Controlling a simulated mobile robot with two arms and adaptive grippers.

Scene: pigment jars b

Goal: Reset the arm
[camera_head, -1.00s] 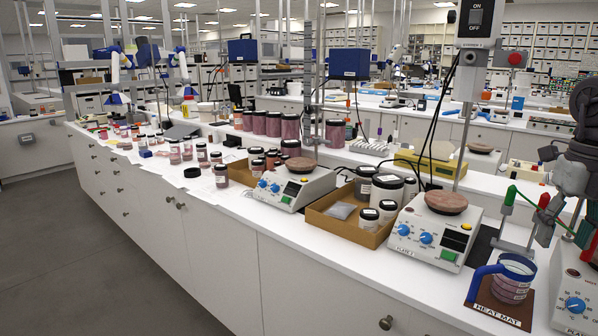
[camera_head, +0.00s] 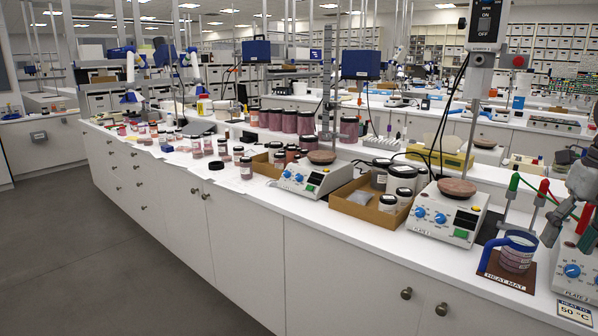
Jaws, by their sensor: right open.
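My right gripper (camera_head: 567,236) is at the right edge of the head view, above the right end of the white bench. Its grey fingers are apart and nothing shows between them. Part of the gripper and most of my right arm are cut off by the frame edge. Just left of and below it, a blue-handled mug (camera_head: 516,256) with pinkish contents stands on a brown heat mat (camera_head: 507,281). I cannot tell how close the fingers are to the stand with green and red tips (camera_head: 514,184). My left gripper is not in view.
A hot plate (camera_head: 445,214) and a cardboard tray (camera_head: 369,210) of jars stand left of the mat. Another plate unit (camera_head: 571,270) lies under the gripper. Several jars crowd the bench (camera_head: 330,232) farther left. The grey floor (camera_head: 120,270) in front is clear.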

